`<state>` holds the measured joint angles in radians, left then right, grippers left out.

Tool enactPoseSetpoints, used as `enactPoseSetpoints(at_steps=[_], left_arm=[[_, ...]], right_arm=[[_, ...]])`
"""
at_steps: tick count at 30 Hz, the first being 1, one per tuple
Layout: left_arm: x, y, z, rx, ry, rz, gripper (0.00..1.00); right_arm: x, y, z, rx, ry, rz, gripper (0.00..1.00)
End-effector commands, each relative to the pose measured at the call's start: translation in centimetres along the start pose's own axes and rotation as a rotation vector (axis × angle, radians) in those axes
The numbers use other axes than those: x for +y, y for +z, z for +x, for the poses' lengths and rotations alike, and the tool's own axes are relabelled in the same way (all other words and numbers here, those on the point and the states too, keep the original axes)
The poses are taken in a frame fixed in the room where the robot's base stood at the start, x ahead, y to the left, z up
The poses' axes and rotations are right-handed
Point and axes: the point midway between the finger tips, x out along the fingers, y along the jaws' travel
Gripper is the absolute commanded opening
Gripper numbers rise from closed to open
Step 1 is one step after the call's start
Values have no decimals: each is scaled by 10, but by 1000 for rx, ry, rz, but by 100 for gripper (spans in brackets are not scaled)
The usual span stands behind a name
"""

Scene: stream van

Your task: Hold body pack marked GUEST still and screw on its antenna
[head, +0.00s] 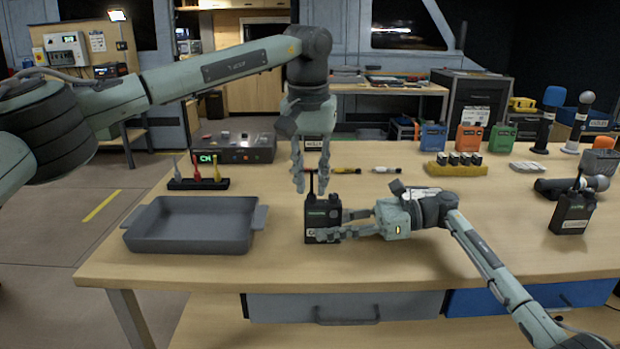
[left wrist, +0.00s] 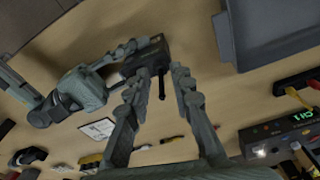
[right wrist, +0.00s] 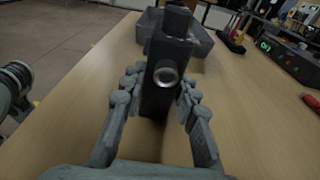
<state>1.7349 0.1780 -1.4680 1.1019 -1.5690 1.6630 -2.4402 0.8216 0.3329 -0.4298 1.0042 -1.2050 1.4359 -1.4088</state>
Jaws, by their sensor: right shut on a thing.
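A black body pack (head: 322,212) stands upright on the table; its front label is partly hidden by a finger, only a "G" showing. My right gripper (head: 330,226) is shut on the pack from the right, one finger on each side; the right wrist view shows the pack (right wrist: 160,95) between its fingers. A thin black antenna (left wrist: 162,86) stands on the pack's top. My left gripper (head: 311,188) points down from above, open, its fingers on either side of the antenna with visible gaps. I cannot tell whether the antenna is threaded in.
A grey tray (head: 190,243) lies left of the pack. A black rack (head: 198,184) with coloured upright pieces is behind it. Another black pack (head: 572,212) stands at far right. Coloured packs (head: 470,137) and microphones (head: 577,125) stand at the back right. The front table area is clear.

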Motion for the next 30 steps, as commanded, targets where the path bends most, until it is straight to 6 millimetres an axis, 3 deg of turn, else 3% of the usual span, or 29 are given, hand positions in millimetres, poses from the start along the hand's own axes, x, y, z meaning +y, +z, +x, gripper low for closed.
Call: enactPoseSetpoints(at_steps=[8, 16, 26, 30], left_arm=[[0, 0, 0, -1, -3, -23, 22], [2, 0, 0, -2, -42, -322, 22], [2, 0, 0, -1, -48, -376, 22], [3, -1, 0, -1, -71, -544, 22]], right_arm=[[0, 0, 0, 0, 0, 0, 0], [0, 0, 0, 0, 0, 0, 0], [0, 0, 0, 0, 0, 0, 0], [0, 0, 0, 0, 0, 0, 0]])
